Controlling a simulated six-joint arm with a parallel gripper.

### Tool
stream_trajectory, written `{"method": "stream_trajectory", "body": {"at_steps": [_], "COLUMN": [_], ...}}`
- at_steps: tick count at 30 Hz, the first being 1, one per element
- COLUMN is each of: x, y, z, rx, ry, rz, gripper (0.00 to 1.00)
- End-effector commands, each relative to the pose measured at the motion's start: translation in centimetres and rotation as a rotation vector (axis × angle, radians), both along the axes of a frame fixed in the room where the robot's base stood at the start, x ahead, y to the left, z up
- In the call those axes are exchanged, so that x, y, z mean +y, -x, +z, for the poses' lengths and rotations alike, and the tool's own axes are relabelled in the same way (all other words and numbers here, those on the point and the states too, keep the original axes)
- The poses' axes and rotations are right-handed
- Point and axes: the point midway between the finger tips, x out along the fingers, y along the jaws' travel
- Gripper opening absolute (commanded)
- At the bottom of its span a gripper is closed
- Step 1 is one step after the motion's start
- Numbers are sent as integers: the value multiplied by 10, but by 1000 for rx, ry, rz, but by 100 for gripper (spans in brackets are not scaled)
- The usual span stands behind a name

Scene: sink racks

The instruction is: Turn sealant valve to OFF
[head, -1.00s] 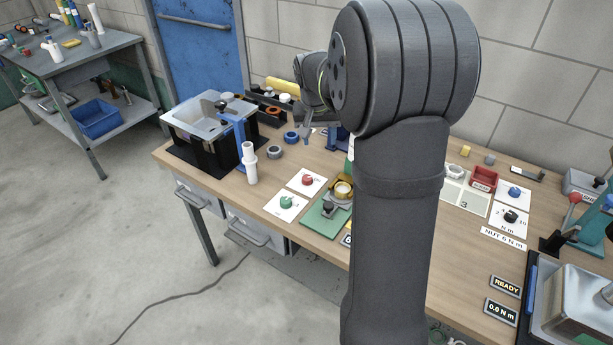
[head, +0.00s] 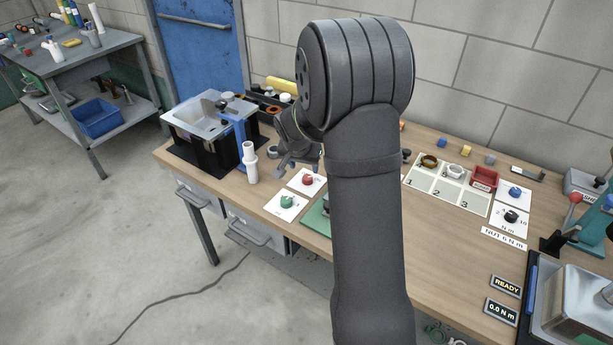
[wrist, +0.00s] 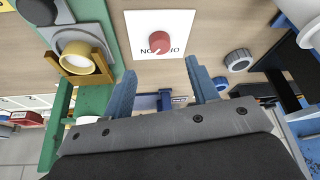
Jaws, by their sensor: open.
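A red knob (head: 307,181) sits on a white plate (head: 296,186) on the bench. The wrist view shows this red knob (wrist: 159,44) with upside-down lettering that looks like ON and OFF beside it. A green knob (head: 287,202) sits on a second white plate just in front. Which of the two is the sealant valve I cannot read. My gripper (wrist: 160,66) is open and empty, its fingers apart on either side of the red knob's line of view. In the head view my gripper (head: 297,166) hangs just behind the red knob, apart from it.
A white pipe fitting (head: 250,163) stands left of the knobs, near the sink fixture (head: 207,112). A green base with a yellow bracket (wrist: 86,66) lies beside the red knob's plate. A grey ring (wrist: 238,60) lies on the other side.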

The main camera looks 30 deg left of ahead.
Motion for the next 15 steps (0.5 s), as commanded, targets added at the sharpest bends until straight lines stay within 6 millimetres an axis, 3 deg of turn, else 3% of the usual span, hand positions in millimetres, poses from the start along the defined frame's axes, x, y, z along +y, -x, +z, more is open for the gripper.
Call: {"method": "stream_trajectory", "body": {"at_steps": [6, 15], "x": [4, 8], "y": [-16, -28], "z": [-39, -69], "rx": [2, 0], "ry": [1, 0], "rz": [0, 0], "gripper": [54, 54]}}
